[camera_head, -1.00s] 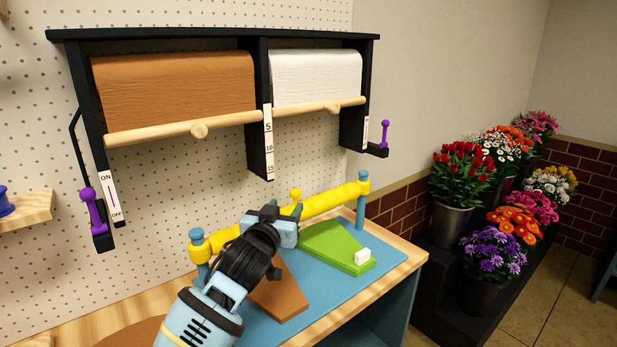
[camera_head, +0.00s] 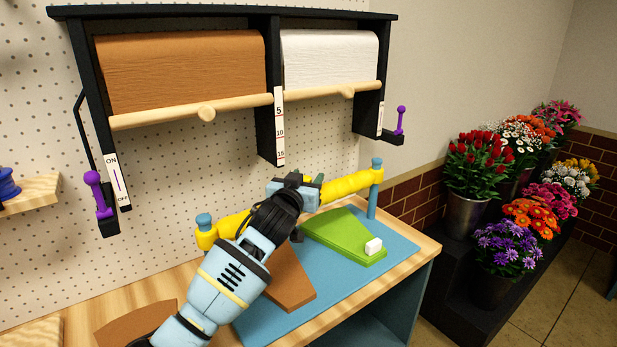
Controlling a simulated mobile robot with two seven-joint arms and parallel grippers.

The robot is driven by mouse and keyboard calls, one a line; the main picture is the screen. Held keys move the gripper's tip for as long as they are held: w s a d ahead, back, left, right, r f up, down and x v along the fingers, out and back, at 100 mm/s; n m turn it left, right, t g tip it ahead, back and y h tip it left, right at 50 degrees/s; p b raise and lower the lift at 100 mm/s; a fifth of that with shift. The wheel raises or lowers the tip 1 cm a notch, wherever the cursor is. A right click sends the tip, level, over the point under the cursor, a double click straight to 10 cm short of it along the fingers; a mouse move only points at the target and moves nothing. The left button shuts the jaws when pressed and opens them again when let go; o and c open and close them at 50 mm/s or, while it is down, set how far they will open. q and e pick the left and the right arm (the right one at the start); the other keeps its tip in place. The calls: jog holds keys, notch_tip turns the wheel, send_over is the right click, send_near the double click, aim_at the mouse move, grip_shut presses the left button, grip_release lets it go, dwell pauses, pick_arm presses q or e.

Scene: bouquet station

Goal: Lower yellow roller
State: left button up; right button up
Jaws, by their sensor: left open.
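The yellow roller (camera_head: 350,184) is a long bar held between two blue posts at the back of the blue work mat (camera_head: 345,258). It is raised above the mat. My left gripper (camera_head: 297,184) is open at the middle of the roller and hides that part of it. The fingertips are hard to make out, and I cannot tell whether they touch the roller. The roller's left end (camera_head: 207,236) shows beside my wrist. My right gripper is not in view.
A black rack with brown paper (camera_head: 180,72) and white paper (camera_head: 330,58) hangs above. Purple levers flank it. Flower buckets (camera_head: 465,212) stand at the right.

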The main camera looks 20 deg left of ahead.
pick_arm(q)
jog(key=shift+w, duration=0.9)
grip_shut()
